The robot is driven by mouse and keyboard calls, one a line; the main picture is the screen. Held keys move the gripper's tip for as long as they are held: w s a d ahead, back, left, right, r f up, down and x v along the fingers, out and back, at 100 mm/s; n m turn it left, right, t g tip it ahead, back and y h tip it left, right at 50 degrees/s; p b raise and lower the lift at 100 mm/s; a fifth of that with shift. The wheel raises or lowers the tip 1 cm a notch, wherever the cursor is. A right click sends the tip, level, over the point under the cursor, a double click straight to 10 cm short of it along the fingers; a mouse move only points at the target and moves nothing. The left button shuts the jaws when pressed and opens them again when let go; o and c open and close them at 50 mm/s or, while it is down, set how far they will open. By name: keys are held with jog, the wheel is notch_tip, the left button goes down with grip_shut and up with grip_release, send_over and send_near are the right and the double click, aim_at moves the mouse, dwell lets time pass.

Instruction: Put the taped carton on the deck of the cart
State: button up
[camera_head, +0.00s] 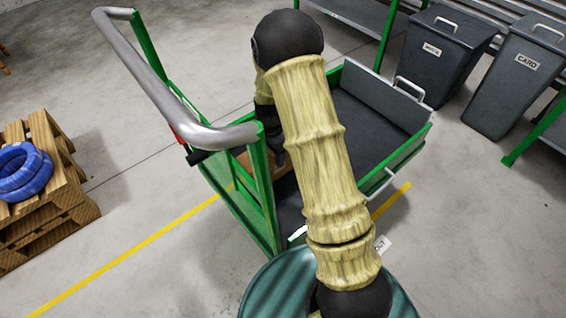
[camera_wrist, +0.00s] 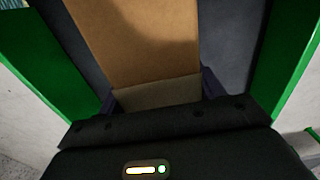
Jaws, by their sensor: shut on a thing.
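The carton is brown cardboard with a duller tan band, and fills the upper middle of the wrist view (camera_wrist: 135,40). My gripper (camera_wrist: 158,95) is shut on it, with a dark finger at each side. In the head view a small brown part of the carton (camera_head: 280,171) shows behind my arm, within the cart's outline; my arm hides the rest. The cart has a green frame, a grey push handle and a dark deck (camera_head: 365,125). In the wrist view the dark deck lies beyond the carton, between green sides. I cannot tell whether the carton touches the deck.
The cart's grey handle (camera_head: 185,110) and green posts rise left of my arm. A wooden pallet stack (camera_head: 50,205) with a blue cable coil (camera_head: 22,170) stands at the left. Dark bins, one marked CARD (camera_head: 515,80), stand at the back right.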

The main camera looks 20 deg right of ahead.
jog(key=shift+f, duration=0.7)
jog(key=shift+f+b, duration=1.15)
jog(key=shift+f, duration=1.35)
jog(key=shift+f, duration=0.15)
jog(key=o, duration=1.6)
jog(key=shift+c, duration=0.2)
notch_tip(320, 180, up, 12)
jog(key=p, duration=0.5)
